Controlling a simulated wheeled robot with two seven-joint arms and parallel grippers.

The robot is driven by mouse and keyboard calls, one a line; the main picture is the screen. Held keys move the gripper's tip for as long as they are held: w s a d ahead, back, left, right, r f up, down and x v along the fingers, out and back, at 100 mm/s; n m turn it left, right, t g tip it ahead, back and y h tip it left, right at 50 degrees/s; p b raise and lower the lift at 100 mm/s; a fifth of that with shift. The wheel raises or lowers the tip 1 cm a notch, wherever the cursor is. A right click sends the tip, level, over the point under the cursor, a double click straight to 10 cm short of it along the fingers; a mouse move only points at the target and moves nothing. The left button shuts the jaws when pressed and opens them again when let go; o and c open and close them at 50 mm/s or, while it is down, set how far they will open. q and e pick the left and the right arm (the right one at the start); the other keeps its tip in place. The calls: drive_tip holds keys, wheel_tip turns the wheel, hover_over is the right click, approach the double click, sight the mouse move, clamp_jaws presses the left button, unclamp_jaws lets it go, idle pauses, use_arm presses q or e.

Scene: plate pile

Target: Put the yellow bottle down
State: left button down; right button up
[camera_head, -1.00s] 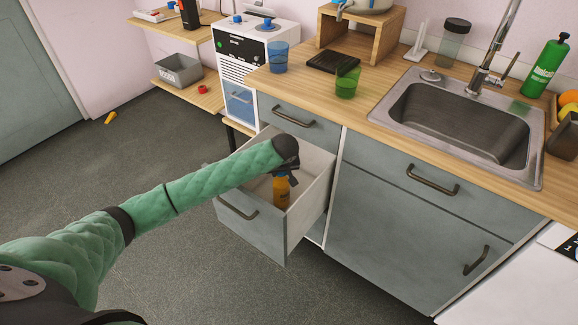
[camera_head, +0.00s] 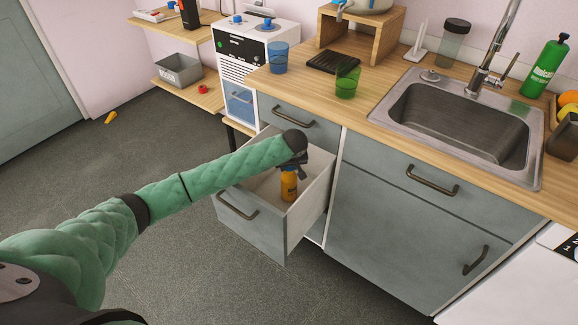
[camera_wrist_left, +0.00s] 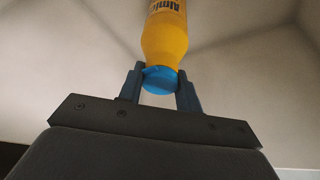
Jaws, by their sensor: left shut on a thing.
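The yellow bottle (camera_head: 289,186) hangs upright below my left gripper (camera_head: 291,167), inside the open lower drawer (camera_head: 262,235). In the left wrist view, the bottle (camera_wrist_left: 165,38) has a blue cap (camera_wrist_left: 160,80), and the gripper (camera_wrist_left: 160,88) is shut with one finger on each side of that cap. Pale drawer walls surround the bottle there. Whether the bottle's base touches the drawer floor I cannot tell. My right gripper is not in view.
The wooden counter (camera_head: 310,85) above holds a blue cup (camera_head: 278,58), a green cup (camera_head: 347,81) and the sink (camera_head: 455,115). A closed drawer (camera_head: 292,118) is above the open one.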

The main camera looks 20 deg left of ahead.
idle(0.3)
use_arm(q)
drive_tip(key=c, duration=1)
unclamp_jaws()
drive_tip(key=shift+o, duration=0.2)
